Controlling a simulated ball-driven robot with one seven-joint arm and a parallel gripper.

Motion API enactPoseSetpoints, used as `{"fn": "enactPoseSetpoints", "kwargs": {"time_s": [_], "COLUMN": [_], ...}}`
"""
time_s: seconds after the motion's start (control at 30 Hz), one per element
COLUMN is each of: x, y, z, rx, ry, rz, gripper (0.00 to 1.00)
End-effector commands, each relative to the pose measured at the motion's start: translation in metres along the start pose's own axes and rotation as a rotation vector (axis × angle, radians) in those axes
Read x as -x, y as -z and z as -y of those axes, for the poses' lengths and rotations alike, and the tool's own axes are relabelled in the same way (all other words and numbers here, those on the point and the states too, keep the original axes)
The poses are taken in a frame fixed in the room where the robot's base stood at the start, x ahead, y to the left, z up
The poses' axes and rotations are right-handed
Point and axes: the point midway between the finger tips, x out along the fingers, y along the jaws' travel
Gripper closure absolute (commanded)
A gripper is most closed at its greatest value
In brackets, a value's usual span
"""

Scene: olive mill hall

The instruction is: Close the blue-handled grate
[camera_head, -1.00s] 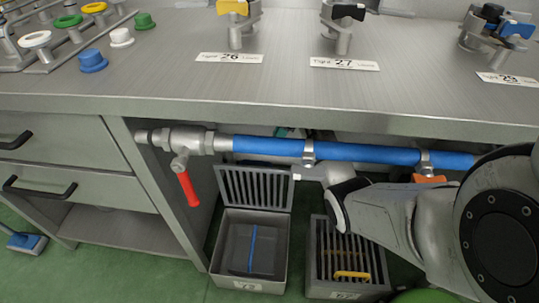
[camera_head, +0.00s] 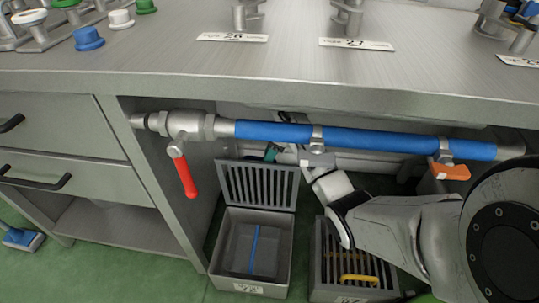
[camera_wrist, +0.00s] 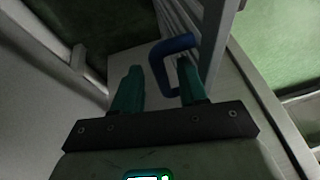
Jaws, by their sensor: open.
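The blue-handled grate (camera_head: 258,186) stands raised at the back of the left box (camera_head: 232,285), its bars facing me, in the head view. Its handle is hidden there. In the wrist view the blue C-shaped handle (camera_wrist: 157,62) stands out from the grate (camera_wrist: 212,50), just beyond and partly between my fingers, close to the right one. My gripper (camera_wrist: 160,85) is open with teal fingers and holds nothing. In the head view my gripper (camera_head: 272,151) shows only as a bit of teal behind the grate's top edge.
A blue pipe (camera_head: 360,139) with a red lever (camera_head: 185,176) runs above the boxes, under the bench top (camera_head: 200,65). The right box (camera_head: 325,291) has a lowered grate with a yellow handle (camera_head: 360,279). A thin blue strip (camera_head: 254,248) lies in the left box.

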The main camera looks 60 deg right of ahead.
Motion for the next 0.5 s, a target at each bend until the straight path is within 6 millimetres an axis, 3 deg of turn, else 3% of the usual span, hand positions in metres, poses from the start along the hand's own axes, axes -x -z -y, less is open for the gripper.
{"fn": "enactPoseSetpoints", "kwargs": {"time_s": [0.13,0.5], "x": [0.0002,0.0004], "y": [0.0001,0.0001], "z": [0.0001,0.0], "rx": [0.0,0.0], "ry": [0.0,0.0], "rz": [0.0,0.0], "gripper": [0.6,0.95]}}
